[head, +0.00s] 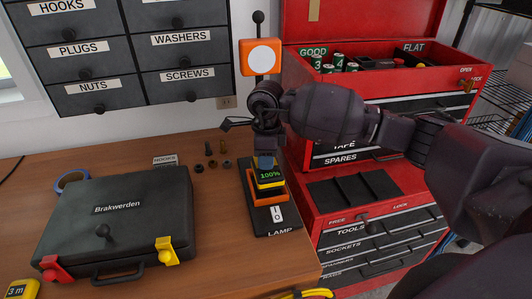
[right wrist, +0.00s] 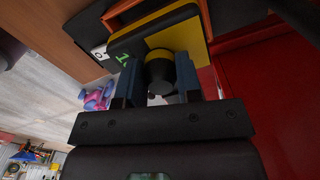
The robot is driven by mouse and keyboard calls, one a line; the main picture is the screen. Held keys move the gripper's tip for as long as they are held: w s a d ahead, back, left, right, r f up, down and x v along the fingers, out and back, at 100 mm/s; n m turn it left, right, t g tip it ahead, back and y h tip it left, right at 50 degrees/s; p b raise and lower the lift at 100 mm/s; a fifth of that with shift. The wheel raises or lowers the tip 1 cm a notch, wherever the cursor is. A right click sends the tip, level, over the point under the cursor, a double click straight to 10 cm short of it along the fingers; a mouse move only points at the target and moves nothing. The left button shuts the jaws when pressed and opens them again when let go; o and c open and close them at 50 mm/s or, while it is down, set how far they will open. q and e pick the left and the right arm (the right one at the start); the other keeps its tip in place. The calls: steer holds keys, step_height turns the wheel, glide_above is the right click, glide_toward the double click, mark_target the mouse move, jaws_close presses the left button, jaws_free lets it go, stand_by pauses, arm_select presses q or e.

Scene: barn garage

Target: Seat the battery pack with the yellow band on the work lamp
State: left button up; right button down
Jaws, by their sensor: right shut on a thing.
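The battery pack (head: 269,180) is dark with a yellow band and a green 100% display. It also shows in the right wrist view (right wrist: 172,38). My right gripper (head: 267,158) comes down on it from above. In the right wrist view my right gripper (right wrist: 160,88) is shut on the pack's round black knob (right wrist: 160,72). The work lamp has a black base (head: 265,225) marked LAMP, an orange socket (head: 268,198) and an orange head (head: 260,57). The pack is at the socket, upright; I cannot tell whether it is fully down. My left gripper is not in view.
A black Brakwerden case (head: 118,225) lies left on the wooden bench. Small bolts and nuts (head: 212,160) lie behind it. Labelled drawers (head: 120,50) hang above. A red tool chest (head: 370,190) stands close right of the lamp, under my right arm.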

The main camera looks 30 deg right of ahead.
steer(key=shift+f, duration=0.1)
stand_by(0.3)
steer(key=shift+b, duration=0.35)
stand_by(0.7)
stand_by(0.4)
steer(key=shift+f, duration=0.1)
steer(key=shift+f+b, duration=0.35)
steer(key=shift+f, duration=0.05)
steer(key=shift+a+f+b, duration=0.1)
steer(key=shift+f+b, duration=0.45)
steer(key=shift+f, duration=0.3)
stand_by(0.5)
steer(key=shift+f+b, duration=0.4)
stand_by(0.6)
